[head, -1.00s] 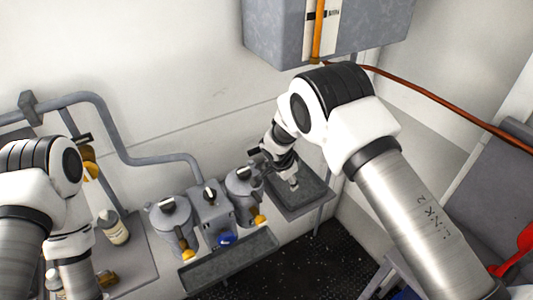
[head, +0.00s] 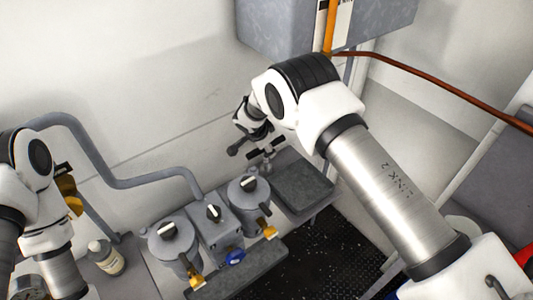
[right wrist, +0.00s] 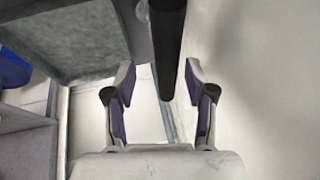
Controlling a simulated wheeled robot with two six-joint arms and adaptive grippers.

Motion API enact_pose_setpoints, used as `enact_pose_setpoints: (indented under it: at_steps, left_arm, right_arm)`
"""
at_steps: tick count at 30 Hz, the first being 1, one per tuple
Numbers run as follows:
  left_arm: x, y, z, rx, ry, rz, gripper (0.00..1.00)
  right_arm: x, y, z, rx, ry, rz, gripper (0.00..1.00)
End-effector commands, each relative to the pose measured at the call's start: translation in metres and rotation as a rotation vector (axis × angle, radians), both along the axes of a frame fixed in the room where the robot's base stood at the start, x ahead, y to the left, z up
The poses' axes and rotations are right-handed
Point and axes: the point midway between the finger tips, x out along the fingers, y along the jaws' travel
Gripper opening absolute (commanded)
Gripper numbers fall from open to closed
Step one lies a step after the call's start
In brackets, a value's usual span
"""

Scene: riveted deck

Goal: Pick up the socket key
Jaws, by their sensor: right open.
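I cannot surely pick out the socket key. In the right wrist view a dark round rod (right wrist: 168,45) comes in from the top, with its lower end just beyond and between my open fingers; it may be the key's handle. My right gripper (right wrist: 157,78) shows clear gaps to the rod on both sides. In the head view my right gripper (head: 268,163) is small, beside the grey tray and near the wall, partly hidden by dark parts around the wrist. My left arm enters at the left edge; its gripper is out of sight.
A grey tray (head: 300,187) stands right of the grey valve units (head: 213,225), which have black, blue and yellow knobs. A bottle (head: 106,258) stands at the left. A grey box (head: 285,30) hangs above. A pipe (head: 145,181) runs along the wall.

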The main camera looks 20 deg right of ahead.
Motion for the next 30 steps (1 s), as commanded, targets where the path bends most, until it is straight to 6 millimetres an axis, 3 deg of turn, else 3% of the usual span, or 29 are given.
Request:
enact_pose_setpoints:
  at_steps: [3,10,11,15,25,30]
  left_arm:
    - [0.0,0.0,-0.005,0.0,-0.001,0.0,0.74]
    - [0.0,0.0,-0.005,0.0,-0.001,0.0,0.74]
    - [0.0,0.0,-0.005,0.0,-0.001,0.0,0.74]
    - [0.0,0.0,-0.004,0.0,-0.001,0.0,0.74]
    - [0.001,0.0,-0.004,0.0,-0.001,0.0,0.74]
    - [0.0,0.0,0.003,0.0,-0.001,0.0,0.74]
  right_arm:
    - [0.006,-0.005,-0.017,0.0,-0.002,0.001,0.55]
    - [0.007,-0.006,-0.018,0.0,-0.001,0.001,0.55]
    - [0.007,-0.006,-0.018,0.0,-0.001,0.001,0.47]
    - [0.007,-0.005,-0.018,0.0,-0.001,0.001,0.0]
    - [0.007,-0.005,-0.017,0.001,-0.001,0.001,0.0]
    - [0.007,-0.005,0.009,0.001,-0.004,0.001,0.0]
